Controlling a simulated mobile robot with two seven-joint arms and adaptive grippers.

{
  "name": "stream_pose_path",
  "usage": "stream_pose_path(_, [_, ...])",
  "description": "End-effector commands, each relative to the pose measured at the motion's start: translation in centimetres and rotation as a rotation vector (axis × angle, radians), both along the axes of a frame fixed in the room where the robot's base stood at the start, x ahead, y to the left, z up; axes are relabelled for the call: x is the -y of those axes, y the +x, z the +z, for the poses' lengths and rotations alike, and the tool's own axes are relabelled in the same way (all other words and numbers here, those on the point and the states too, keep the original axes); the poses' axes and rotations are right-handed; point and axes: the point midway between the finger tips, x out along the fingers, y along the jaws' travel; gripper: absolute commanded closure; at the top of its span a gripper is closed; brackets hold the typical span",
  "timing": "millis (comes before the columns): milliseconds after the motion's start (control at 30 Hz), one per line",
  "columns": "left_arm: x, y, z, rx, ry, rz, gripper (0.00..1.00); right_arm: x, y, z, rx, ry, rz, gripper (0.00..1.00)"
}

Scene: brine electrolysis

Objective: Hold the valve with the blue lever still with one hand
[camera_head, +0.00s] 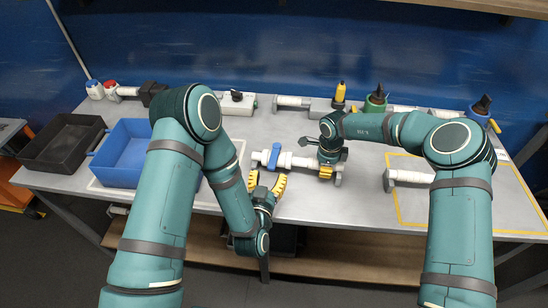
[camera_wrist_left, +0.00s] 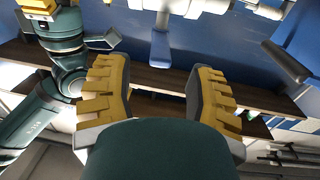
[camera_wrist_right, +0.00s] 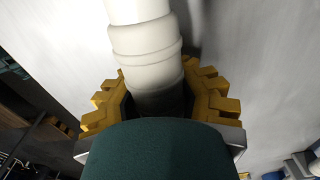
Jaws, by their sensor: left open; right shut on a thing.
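The valve (camera_head: 262,157) has a white body and a blue lever (camera_head: 275,154) and lies near the table's front middle. Its lever also shows in the left wrist view (camera_wrist_left: 161,48), beyond the fingertips. My left gripper (camera_head: 267,178) is open and empty, just in front of the valve, its fingers pointing at it without visible contact. My right gripper (camera_head: 327,171) is shut on a white pipe (camera_wrist_right: 147,50), to the right of the valve. The pipe looks in line with the valve; the wrist hides part of it, so I cannot tell how they join.
A blue bin (camera_head: 122,172) and a black bin (camera_head: 52,163) stand at the left. White fittings, a yellow bottle (camera_head: 340,92) and a green-based item (camera_head: 376,101) line the back. A white fitting (camera_head: 412,177) lies inside a yellow-taped area (camera_head: 399,210) at right.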

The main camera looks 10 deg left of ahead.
Motion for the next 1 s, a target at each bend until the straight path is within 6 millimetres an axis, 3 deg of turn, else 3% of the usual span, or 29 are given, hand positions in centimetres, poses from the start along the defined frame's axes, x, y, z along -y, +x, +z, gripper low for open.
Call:
stream_pose_path(200, [0.3,4.2,0.1,0.003,0.000,0.001,0.45,0.0,0.0,0.1,0.001,0.001,0.000,1.00])
stream_pose_path(400, [0.5,6.8,0.0,0.001,-0.001,0.001,0.45,0.0,0.0,0.1,0.001,0.001,0.000,1.00])
stream_pose_path(867, [0.6,7.8,0.0,-0.001,-0.001,0.000,0.43,0.0,0.0,0.1,0.001,0.001,0.000,1.00])
stream_pose_path(1000, [0.6,7.8,0.0,-0.001,-0.001,0.000,0.92,0.0,0.0,0.1,0.001,0.001,0.000,1.00])
